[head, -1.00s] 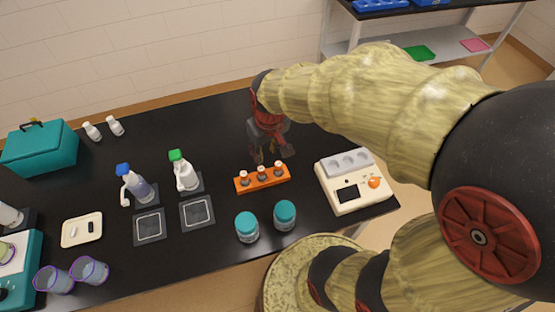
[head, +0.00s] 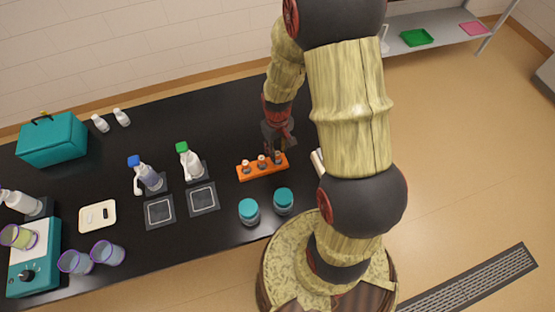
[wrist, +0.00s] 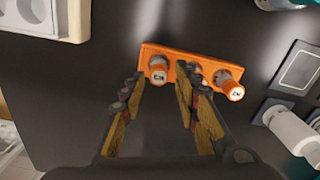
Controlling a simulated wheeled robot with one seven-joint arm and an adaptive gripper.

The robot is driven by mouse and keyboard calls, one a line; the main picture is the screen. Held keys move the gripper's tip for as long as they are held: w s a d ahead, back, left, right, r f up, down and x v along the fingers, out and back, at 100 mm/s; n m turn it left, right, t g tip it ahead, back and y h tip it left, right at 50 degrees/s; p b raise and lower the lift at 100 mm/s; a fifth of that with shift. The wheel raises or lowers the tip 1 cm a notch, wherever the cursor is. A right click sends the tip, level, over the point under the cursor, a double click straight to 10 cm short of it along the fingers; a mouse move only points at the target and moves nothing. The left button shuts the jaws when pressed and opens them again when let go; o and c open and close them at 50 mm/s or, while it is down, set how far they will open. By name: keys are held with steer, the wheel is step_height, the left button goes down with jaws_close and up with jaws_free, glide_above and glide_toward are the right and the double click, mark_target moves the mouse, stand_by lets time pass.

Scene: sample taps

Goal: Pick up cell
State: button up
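An orange rack (head: 262,171) stands on the black table and holds three small white-and-orange cells in a row: a left cell (head: 246,167), a middle cell (head: 262,162) and a right cell (head: 277,158). The rack (wrist: 203,64) also shows in the wrist view. My gripper (head: 284,148) is just above the rack's right end. In the wrist view my gripper (wrist: 159,84) is open, with its fingers on either side of the nearest cell (wrist: 158,71). A gap shows beside that cell, and the fingers hold nothing. The other two cells are to the right, beyond the right finger.
Two teal-lidded jars (head: 249,211) stand in front of the rack. A cream device with round wells (wrist: 38,14) is beside the rack, mostly hidden by my arm in the head view.

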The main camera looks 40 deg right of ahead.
mark_target(277, 153)
steer(key=shift+w+f, duration=0.15)
steer(key=shift+f, duration=1.65)
steer(key=shift+c, duration=0.9)
steer(key=c, duration=0.6)
